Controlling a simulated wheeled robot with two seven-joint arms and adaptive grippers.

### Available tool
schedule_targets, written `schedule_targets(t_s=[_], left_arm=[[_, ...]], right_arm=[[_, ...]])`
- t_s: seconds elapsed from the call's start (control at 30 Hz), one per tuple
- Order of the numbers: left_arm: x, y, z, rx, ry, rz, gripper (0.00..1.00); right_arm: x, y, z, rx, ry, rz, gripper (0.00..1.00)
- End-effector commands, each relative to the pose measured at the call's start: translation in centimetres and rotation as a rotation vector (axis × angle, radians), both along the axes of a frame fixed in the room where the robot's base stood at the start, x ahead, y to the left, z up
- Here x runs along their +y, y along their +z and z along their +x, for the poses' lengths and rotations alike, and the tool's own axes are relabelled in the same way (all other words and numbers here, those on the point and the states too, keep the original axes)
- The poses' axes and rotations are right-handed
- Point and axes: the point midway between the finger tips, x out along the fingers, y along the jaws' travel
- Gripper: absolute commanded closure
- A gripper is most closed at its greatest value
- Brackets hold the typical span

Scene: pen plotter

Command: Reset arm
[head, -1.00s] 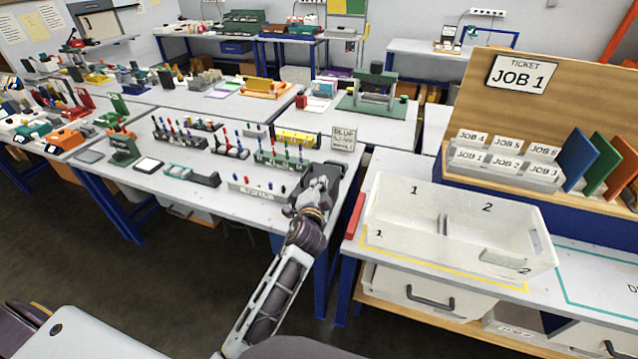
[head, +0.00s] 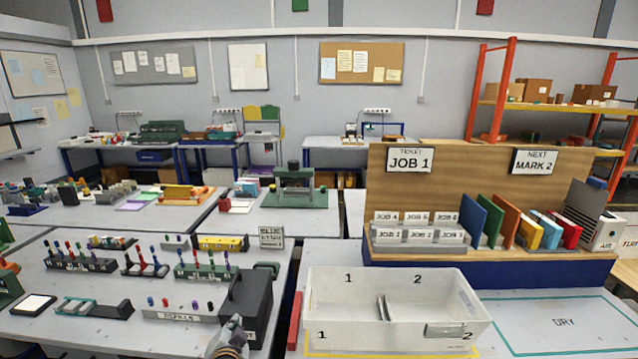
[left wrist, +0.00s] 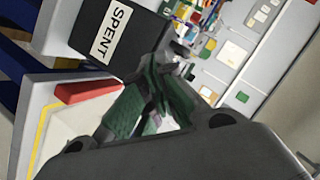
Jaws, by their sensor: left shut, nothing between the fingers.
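My left gripper (head: 232,328) shows at the bottom of the head view, close in front of a black box (head: 250,295), its fingers hard to make out there. In the left wrist view its green fingers (left wrist: 156,72) are closed together with nothing between them. A black box labelled SPENT (left wrist: 100,30) is beyond them at upper left. My right gripper is in neither view.
A white two-compartment tray (head: 330,333) stands to the right, beside a red block (head: 295,320). A refills holder (head: 180,316) and several racks of pens (head: 80,262) stand on the left table. The DRY area (head: 562,323) at right is clear.

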Motion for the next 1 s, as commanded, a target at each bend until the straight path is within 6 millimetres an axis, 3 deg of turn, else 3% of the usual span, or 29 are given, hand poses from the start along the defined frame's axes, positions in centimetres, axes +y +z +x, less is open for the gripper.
schedule_targets(t_s=[0.3, 0.6, 1.0], left_arm=[[1.3, -5.2, -8.5, 0.267, 0.124, -0.266, 1.0], [0.4, -7.9, -17.0, 0.523, 0.21, -0.462, 1.0], [-0.7, -8.5, -23.0, 0.701, 0.255, -0.564, 1.0]], right_arm=[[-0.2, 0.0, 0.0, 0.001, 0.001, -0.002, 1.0], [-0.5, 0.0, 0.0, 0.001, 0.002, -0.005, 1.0], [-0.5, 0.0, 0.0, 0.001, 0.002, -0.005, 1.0]])
